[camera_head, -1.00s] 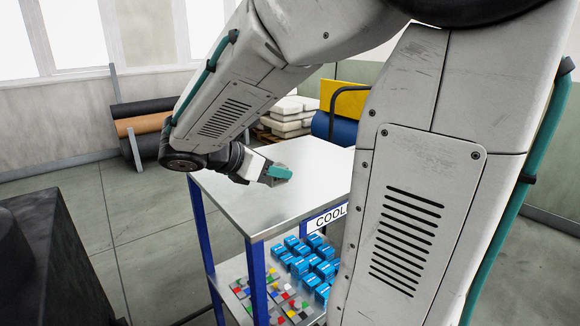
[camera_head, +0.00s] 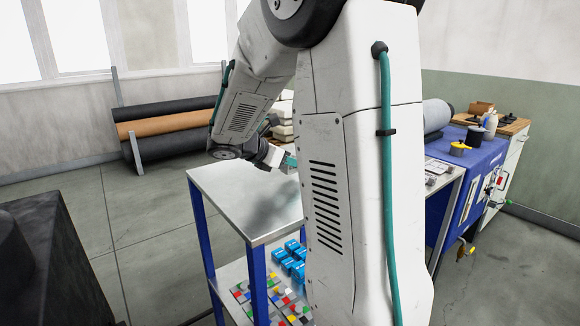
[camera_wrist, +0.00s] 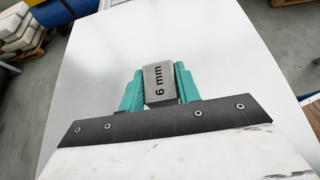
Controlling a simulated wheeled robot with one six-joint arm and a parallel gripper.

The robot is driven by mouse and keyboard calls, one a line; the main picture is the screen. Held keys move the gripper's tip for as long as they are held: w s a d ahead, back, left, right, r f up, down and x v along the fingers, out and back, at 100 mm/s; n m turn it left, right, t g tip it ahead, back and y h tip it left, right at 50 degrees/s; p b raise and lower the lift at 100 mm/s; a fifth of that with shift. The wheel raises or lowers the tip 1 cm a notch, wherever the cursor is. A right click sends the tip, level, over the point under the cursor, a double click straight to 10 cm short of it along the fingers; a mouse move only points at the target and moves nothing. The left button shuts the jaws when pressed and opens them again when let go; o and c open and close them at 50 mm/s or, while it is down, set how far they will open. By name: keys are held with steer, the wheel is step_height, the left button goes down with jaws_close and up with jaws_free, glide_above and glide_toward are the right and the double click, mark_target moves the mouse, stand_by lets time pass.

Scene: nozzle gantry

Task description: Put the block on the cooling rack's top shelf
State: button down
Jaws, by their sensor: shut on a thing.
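My gripper (camera_head: 291,161) is small in the head view, over the far right part of the cooling rack's top shelf (camera_head: 228,198), partly hidden by my arm. In the wrist view my gripper (camera_wrist: 160,76) has its teal fingers shut on a grey block (camera_wrist: 159,84) marked "6 mm". The pale top shelf (camera_wrist: 95,75) spreads out behind the block and looks bare. A soft shadow lies on the shelf in the head view. I cannot tell the gap between block and shelf. The block is not clear in the head view.
Blue boxes (camera_head: 287,266) and small coloured pieces (camera_head: 262,303) lie on the rack's lower shelf. A blue bench (camera_head: 475,190) stands at right. A dark block-like object (camera_head: 45,255) stands at left.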

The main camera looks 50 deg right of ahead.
steer(key=shift+f, duration=0.8)
steer(key=c, duration=1)
jaws_free()
steer(key=shift+f, duration=0.15)
